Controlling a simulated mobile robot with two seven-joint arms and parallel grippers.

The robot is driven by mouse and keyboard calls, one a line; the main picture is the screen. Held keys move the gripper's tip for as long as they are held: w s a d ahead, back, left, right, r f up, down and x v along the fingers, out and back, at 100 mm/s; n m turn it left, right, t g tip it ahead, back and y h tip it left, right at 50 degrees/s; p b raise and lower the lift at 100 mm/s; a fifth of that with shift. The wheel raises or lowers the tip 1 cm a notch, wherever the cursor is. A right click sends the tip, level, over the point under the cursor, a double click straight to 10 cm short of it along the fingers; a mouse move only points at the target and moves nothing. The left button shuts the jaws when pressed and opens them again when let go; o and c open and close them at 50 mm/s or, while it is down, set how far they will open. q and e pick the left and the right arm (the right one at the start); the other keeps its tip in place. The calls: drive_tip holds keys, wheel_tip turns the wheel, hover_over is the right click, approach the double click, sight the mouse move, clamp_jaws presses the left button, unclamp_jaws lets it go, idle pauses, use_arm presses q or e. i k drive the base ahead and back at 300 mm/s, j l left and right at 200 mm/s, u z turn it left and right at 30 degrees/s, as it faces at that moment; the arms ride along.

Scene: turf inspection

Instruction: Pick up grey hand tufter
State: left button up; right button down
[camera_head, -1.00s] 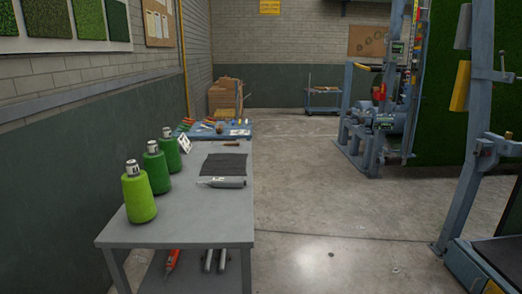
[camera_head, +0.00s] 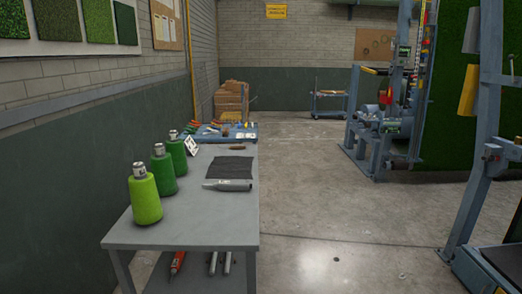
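A grey cylindrical tool, which looks like the grey hand tufter (camera_head: 228,185), lies on the grey table (camera_head: 200,222). It lies crosswise near the table's right side, just in front of a dark mat (camera_head: 230,167). Its narrower end points left. Neither of my grippers shows in the head view, and nothing touches the tool.
A red tool (camera_head: 177,262) lies on the lower shelf. Open floor (camera_head: 330,220) lies right of the table. A blue-grey machine frame (camera_head: 480,130) stands at the right.

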sight(222, 185)
drive_tip(key=u, duration=0.65)
drive_tip(key=i+l+u, duration=0.15)
drive_tip(key=l+u, duration=0.3)
drive_tip(key=i+l+u, duration=0.1)
drive_tip(key=l+u, duration=0.7)
drive_tip(key=l, duration=0.4)
drive_tip(key=l+u, duration=0.1)
drive_tip(key=l, duration=0.95)
drive_tip(key=k+l+u, duration=0.1)
drive_tip(key=l, duration=0.9)
